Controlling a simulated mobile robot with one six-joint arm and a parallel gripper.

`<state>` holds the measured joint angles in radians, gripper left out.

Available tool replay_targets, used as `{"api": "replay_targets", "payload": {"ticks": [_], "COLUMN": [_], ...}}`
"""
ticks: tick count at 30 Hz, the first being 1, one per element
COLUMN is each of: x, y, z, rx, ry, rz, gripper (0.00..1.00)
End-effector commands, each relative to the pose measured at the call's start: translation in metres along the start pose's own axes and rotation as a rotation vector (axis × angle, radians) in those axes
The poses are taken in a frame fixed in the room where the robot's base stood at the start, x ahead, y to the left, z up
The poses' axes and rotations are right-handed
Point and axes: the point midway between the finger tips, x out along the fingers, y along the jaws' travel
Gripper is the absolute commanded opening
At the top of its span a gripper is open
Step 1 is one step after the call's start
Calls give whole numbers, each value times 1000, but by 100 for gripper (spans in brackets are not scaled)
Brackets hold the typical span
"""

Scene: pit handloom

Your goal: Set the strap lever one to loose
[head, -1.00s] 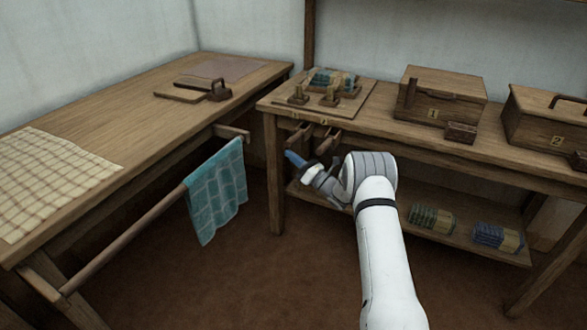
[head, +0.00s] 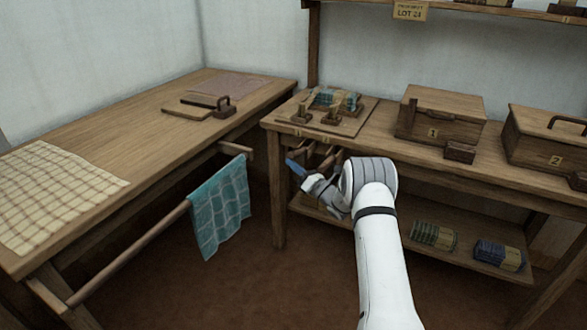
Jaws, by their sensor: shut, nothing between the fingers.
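Two small wooden levers stick out under the front edge of the right-hand table, below small tags that are too small to read well. The left one (head: 299,147), likely strap lever one, shows just above my gripper. The right one (head: 326,153) is partly hidden by my arm. My gripper (head: 293,166), with blue fingertips, is shut and empty. It points left and up, just below the left lever; I cannot tell whether they touch. The lever's setting is too small to make out.
A pegged board (head: 345,120) lies on the table above the levers. Box 1 (head: 440,115) and box 2 (head: 548,138) stand to the right. A lower shelf holds cloth bundles (head: 433,235). A teal cloth (head: 220,210) hangs on a rail at left. Floor between the tables is clear.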

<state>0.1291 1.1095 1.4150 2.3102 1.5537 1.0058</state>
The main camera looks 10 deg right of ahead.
Motion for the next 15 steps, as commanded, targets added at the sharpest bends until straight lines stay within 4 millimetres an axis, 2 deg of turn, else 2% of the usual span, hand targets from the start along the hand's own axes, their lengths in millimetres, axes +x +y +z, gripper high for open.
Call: {"api": "replay_targets", "payload": {"ticks": [10, 15], "x": [-6, -11], "y": [-6, -7], "z": [1, -21], "rx": [-5, -2], "ry": [-6, -3], "rz": [-11, -11], "gripper": [0, 0]}}
